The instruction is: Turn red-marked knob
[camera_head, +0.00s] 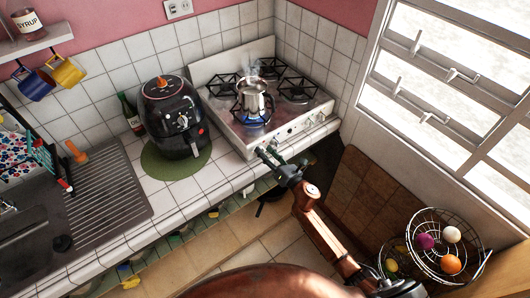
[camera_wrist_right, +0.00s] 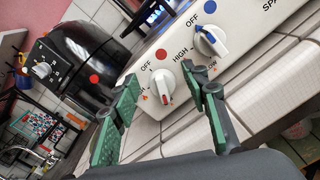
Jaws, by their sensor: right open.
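The red-marked knob (camera_wrist_right: 162,86) is white with a red stripe and sits below a red dot on the stove's front panel (camera_wrist_right: 265,32). Its stripe faces the lower part of the picture. My right gripper (camera_wrist_right: 159,77) is open, with its green-padded fingers on either side of the knob in the right wrist view; I cannot tell whether they touch it. In the head view the right gripper (camera_head: 267,151) is at the stove's front left corner. A blue-marked knob (camera_wrist_right: 208,40) sits beside the red one. My left gripper is not in view.
A steaming metal pot (camera_head: 254,98) stands over blue flame on the stove (camera_head: 225,122). A black air fryer (camera_head: 172,118) stands left of the stove on a green mat (camera_head: 155,169). A wire basket (camera_head: 411,246) with balls is at lower right.

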